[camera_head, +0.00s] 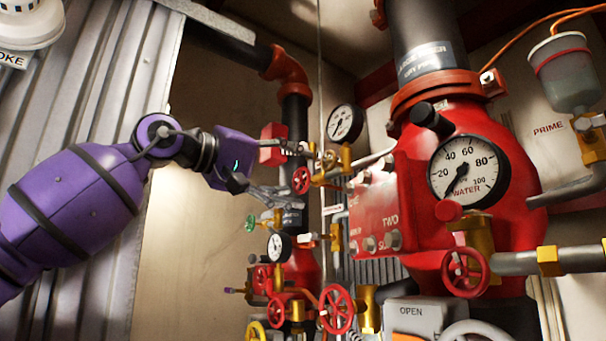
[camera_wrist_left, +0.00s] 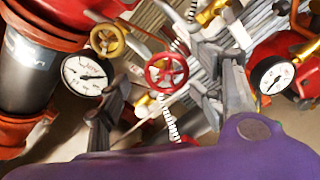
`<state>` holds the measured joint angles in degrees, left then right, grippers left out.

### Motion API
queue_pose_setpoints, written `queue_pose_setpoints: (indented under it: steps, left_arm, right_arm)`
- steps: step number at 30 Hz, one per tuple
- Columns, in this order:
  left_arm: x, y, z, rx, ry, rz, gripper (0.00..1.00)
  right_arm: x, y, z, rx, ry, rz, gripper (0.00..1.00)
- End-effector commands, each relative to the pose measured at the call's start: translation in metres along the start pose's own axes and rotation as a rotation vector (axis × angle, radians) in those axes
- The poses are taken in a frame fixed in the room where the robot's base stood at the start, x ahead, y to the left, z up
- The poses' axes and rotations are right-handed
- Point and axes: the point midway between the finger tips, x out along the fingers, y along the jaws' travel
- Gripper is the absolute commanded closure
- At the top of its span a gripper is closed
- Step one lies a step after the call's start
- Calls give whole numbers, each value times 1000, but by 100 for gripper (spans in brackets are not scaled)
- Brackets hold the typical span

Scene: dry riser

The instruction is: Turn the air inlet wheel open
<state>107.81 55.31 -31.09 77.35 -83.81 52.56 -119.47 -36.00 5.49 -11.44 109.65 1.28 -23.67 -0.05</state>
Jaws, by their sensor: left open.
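A small red handwheel (camera_head: 300,180) sits at the pipework just beyond the fingers of my left gripper (camera_head: 278,188). I take it for the air inlet wheel, but no readable label confirms this. In the left wrist view the red wheel (camera_wrist_left: 166,71) shows its spokes and lies between the two spread fingers of the gripper (camera_wrist_left: 155,80). My left gripper is open and empty. I cannot tell whether a finger touches the rim. My right gripper is not in view.
A yellow wheel (camera_wrist_left: 107,40) and a gauge (camera_wrist_left: 88,75) sit close left of the fingers in the wrist view. Several red wheels, including one (camera_head: 336,308), crowd below. The large red valve body (camera_head: 415,190) stands right. Corrugated metal (camera_head: 120,90) is behind my arm.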

Motion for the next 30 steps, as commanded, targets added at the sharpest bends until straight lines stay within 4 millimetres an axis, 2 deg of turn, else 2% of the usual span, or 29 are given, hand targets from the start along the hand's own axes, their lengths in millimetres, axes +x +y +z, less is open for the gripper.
queue_pose_setpoints:
  steps: [3,6,15,25,30]
  left_arm:
    - [17,3,1,1,0,6,45]
    - [24,2,0,1,1,5,45]
    - [27,0,0,0,1,4,45]
    - [27,0,0,0,0,4,88]
    - [27,0,0,-7,0,5,89]
  right_arm:
    - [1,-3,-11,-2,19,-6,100]
    - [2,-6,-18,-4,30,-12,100]
    - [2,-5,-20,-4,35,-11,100]
    - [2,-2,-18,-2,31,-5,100]
    - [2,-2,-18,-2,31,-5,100]
